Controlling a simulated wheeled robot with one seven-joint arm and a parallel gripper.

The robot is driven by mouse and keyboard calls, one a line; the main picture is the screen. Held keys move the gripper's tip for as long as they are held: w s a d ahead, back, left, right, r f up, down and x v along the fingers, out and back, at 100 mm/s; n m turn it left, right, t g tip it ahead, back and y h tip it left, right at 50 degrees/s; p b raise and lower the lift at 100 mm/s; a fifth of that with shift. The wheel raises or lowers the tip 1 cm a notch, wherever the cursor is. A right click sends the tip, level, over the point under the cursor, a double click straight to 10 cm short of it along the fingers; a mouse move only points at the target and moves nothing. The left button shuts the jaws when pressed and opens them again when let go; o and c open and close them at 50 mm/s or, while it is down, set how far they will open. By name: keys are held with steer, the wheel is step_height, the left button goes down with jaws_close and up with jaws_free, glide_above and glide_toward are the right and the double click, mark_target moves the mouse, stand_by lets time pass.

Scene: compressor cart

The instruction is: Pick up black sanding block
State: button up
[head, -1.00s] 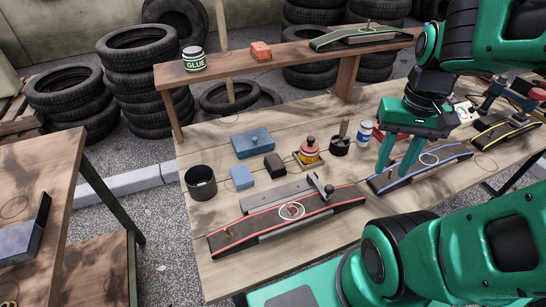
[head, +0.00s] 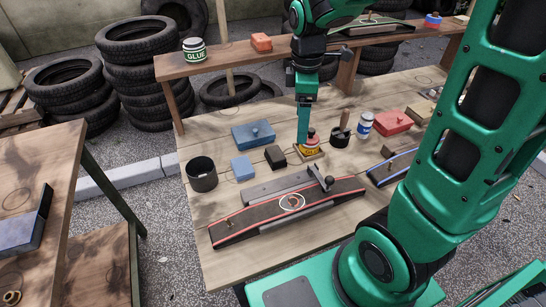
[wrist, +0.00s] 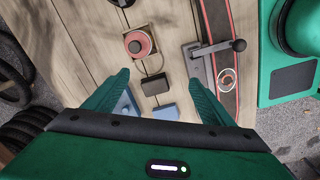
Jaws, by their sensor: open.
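In the wrist view the black sanding block (wrist: 154,85) shows between and below the two finger tips. My gripper (head: 303,138) is open and empty. In the head view it hangs to the right of the block, in front of part of the round item. In the wrist view my gripper (wrist: 157,72) has its fingers spread apart. The gap between fingers and block cannot be judged exactly.
A clamped deck with red edges (head: 240,226) lies in front of the block. A blue box with a knob (head: 253,136) is behind, a black cup (head: 201,175) at left. A dark holder (head: 339,138) and a white-blue can (head: 365,124) stand right. A raised shelf (head: 225,62) runs behind.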

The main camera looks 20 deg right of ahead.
steer(key=w+a+f+n, duration=0.2)
steer(key=w+a+n, duration=0.2)
steer(key=a+n, duration=0.15)
glide_above(275, 153)
steer(key=f, duration=0.5)
steer(key=shift+w+f, duration=0.1)
steer(key=shift+w, duration=0.3)
steer(key=shift+s+f, duration=0.2)
steer(key=shift+f, duration=1.3)
steer(key=shift+s+f, duration=0.15)
steer(key=shift+f, duration=1.3)
steer(key=c, duration=1.2)
